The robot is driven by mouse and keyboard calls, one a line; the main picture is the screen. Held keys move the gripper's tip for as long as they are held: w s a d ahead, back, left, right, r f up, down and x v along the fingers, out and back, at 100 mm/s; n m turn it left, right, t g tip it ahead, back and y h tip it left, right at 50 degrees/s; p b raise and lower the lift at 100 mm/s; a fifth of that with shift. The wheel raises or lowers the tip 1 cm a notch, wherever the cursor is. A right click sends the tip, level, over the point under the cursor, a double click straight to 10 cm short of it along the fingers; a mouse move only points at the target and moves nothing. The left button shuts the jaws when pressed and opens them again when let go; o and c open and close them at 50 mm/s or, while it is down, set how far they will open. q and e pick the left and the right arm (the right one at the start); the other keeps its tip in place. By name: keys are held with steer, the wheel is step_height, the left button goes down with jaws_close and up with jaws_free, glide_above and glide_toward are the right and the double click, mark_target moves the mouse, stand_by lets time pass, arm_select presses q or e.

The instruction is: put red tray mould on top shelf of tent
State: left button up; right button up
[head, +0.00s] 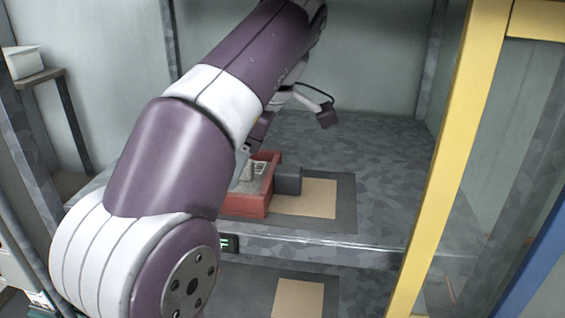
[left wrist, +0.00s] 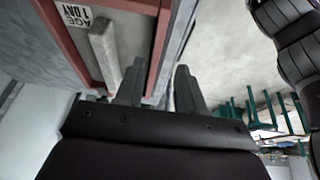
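The red tray mould (head: 256,204) sits on the upper of two visible levels in the tent, partly on a tan pad with a dark border. My left arm hides its left part. It holds a grey bar (left wrist: 104,50) and a label reading "AGE 1 DAY" (left wrist: 76,13). My left gripper (left wrist: 160,72) is open, with its fingers on either side of the tray's red wall (left wrist: 163,40). A gap shows between the right finger and the wall. In the head view my left arm mostly hides this gripper. My right gripper is not in view.
A dark grey block (head: 288,180) stands right beside the tray. The shelf (head: 385,150) is clear behind and to the right. A yellow post (head: 452,150) stands at the right, and a lower level with another tan pad (head: 299,298) lies below.

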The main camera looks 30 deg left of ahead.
arm_select(q)
steer(key=w+d+p, duration=0.1)
steer(key=d, duration=0.6)
steer(key=shift+w+d+p, duration=0.3)
steer(key=shift+d+p, duration=0.05)
steer(key=shift+d, duration=0.05)
stand_by(0.8)
